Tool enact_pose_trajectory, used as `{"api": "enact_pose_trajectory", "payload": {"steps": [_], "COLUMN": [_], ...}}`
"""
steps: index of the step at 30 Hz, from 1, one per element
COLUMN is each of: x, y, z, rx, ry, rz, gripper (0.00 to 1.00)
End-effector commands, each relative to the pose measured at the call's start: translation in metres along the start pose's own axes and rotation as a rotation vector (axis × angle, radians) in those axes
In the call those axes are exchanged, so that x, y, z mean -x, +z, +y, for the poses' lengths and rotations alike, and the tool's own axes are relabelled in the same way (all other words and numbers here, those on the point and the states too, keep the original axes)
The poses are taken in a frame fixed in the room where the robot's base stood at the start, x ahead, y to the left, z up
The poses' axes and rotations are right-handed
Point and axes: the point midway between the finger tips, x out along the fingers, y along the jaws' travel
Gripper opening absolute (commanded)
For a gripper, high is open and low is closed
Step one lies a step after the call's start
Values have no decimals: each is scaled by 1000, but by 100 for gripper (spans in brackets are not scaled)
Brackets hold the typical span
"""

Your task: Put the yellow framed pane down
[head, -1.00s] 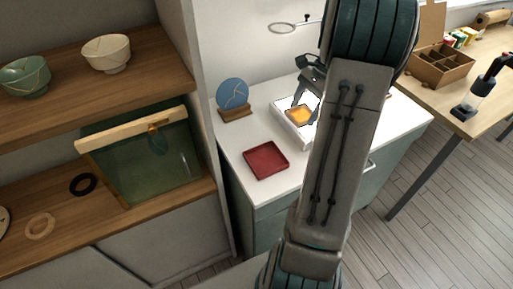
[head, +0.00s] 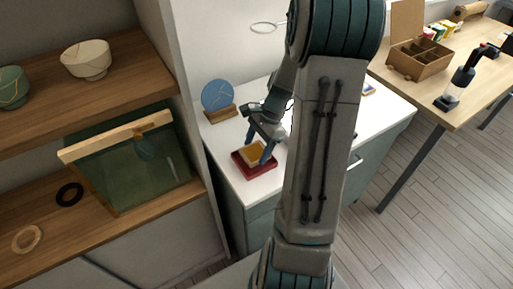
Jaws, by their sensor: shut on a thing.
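The yellow framed pane (head: 255,150) is between the fingers of my gripper (head: 262,152). The gripper points down and is shut on the pane. The pane is over the red tray (head: 242,168) on the white counter. I cannot tell whether the pane touches the tray's floor. My arm hides part of the counter to the right.
A blue round plate with pale seams (head: 218,96) stands on a wooden stand (head: 221,114) behind the tray. A workbench (head: 460,105) with a divided box (head: 420,58) stands at the right.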

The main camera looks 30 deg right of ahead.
Motion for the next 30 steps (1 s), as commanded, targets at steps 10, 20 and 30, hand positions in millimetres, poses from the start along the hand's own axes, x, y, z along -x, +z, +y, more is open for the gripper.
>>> {"api": "enact_pose_trajectory", "payload": {"steps": [10,20,30], "x": [-7,-17,-18], "y": [-3,-7,-8], "z": [0,0,0], "rx": [2,1,1], "ry": [-1,0,-1], "rz": [1,0,1], "gripper": [38,38,88]}}
